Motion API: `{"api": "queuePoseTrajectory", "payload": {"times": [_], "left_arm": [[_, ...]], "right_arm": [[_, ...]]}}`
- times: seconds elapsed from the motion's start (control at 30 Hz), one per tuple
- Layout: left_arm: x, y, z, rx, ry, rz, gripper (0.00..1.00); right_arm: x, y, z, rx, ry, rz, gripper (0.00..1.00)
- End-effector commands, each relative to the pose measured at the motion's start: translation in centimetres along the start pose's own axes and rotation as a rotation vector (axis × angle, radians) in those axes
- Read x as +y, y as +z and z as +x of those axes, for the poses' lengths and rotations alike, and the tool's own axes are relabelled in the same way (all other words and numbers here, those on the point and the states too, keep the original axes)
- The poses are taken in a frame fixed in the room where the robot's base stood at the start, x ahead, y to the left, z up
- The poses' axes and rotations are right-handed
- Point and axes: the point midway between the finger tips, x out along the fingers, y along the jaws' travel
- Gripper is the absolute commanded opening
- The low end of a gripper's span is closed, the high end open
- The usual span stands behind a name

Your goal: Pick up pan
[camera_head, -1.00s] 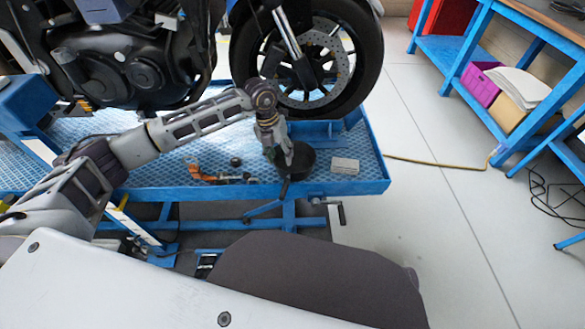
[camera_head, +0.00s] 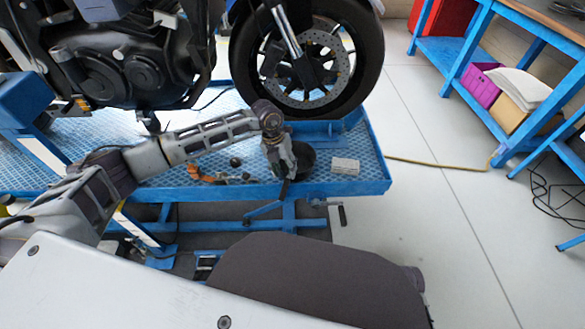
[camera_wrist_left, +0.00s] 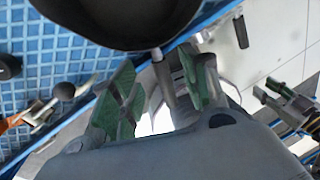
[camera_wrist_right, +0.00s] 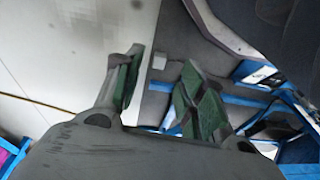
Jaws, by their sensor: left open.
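The dark round pan (camera_head: 306,158) lies on the blue lift platform near its front edge, partly hidden by my left gripper (camera_head: 284,175) in the head view. In the left wrist view the pan (camera_wrist_left: 115,22) fills the top, and its handle (camera_wrist_left: 164,82) points down between the fingers of my left gripper (camera_wrist_left: 158,88). The left fingers are open, one on each side of the handle, with no grip visible.
A light grey box (camera_head: 345,166) lies right of the pan on the platform (camera_head: 372,175). Orange-handled tools (camera_head: 205,177) and a small dark round part (camera_head: 235,162) lie to the left. The motorcycle wheel (camera_head: 310,65) stands behind.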

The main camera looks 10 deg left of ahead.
Motion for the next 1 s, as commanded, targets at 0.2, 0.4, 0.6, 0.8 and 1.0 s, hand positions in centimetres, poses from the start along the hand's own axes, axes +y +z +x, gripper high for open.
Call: {"api": "queuePoseTrajectory", "payload": {"times": [0.2, 0.4, 0.6, 0.8, 1.0], "left_arm": [[0.1, -0.3, 1.4, 0.001, 0.001, 0.0, 0.45], [0.2, -0.7, 3.8, 0.003, 0.0, -0.001, 0.45], [0.2, -0.6, 5.1, 0.0, 0.0, 0.0, 0.45], [0.2, -0.6, 5.2, 0.0, 0.0, 0.0, 0.45], [0.2, -0.6, 5.2, 0.0, 0.0, 0.0, 0.45]], "right_arm": [[0.0, 0.1, 0.3, -0.001, -0.001, 0.0, 0.4], [-0.2, -0.4, -0.7, 0.023, -0.006, 0.0, 0.4], [-0.5, -0.3, -1.4, 0.027, -0.011, -0.001, 0.4], [-0.5, -0.3, -1.5, 0.027, -0.011, -0.002, 0.4], [-0.4, -0.5, -1.5, 0.03, -0.01, -0.002, 0.4]]}}
